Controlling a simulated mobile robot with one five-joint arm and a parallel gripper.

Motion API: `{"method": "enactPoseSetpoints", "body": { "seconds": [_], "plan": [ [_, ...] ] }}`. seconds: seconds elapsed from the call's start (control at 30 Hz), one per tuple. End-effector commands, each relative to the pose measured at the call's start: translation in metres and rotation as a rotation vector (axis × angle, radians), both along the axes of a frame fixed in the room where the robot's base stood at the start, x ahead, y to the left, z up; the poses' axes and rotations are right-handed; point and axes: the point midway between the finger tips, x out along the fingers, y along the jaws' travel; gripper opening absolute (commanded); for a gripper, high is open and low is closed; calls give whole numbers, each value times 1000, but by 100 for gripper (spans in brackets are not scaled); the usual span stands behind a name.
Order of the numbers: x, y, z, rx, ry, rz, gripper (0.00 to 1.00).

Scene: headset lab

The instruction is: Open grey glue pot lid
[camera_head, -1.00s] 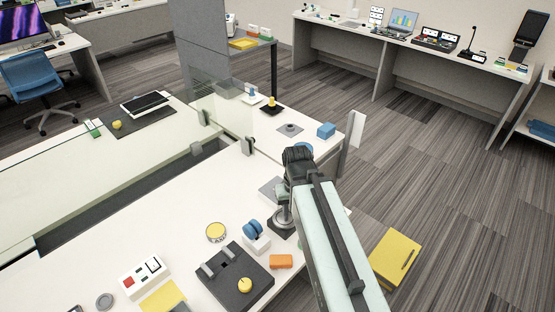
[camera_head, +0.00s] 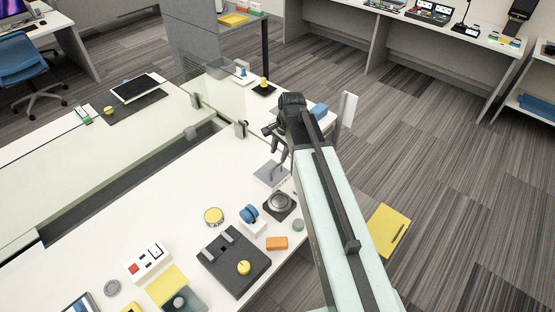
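A round grey pot-like thing with a domed top (camera_head: 280,201) sits on a dark square base on the white table, right of the blue-topped piece. It may be the grey glue pot; I cannot make out a separate lid. My gripper (camera_head: 278,157) hangs beyond it, above a flat grey plate (camera_head: 268,173). Its dark fingers point down and seem a little apart, with nothing clearly between them. My arm comes in from the lower right and hides part of the table's right side.
A small grey-green round piece (camera_head: 298,225), an orange block (camera_head: 277,243), a blue-topped piece (camera_head: 250,214) and a yellow round tin (camera_head: 213,216) stand close by. A dark fixture (camera_head: 233,262) lies in front. A glass screen (camera_head: 150,130) divides the tables.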

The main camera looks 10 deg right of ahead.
Motion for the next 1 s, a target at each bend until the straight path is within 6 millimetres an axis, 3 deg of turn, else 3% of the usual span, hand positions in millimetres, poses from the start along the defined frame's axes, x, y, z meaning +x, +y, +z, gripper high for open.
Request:
{"method": "enactPoseSetpoints", "body": {
  "seconds": [0.23, 0.6, 0.93, 1.0],
  "plan": [
    [1, 2, -19, -1, 0, 3, 34],
    [10, 9, -77, -2, 0, 6, 34],
    [11, 11, -78, -2, 0, 6, 34],
    [11, 11, -78, -1, 1, 7, 15]
  ]
}}
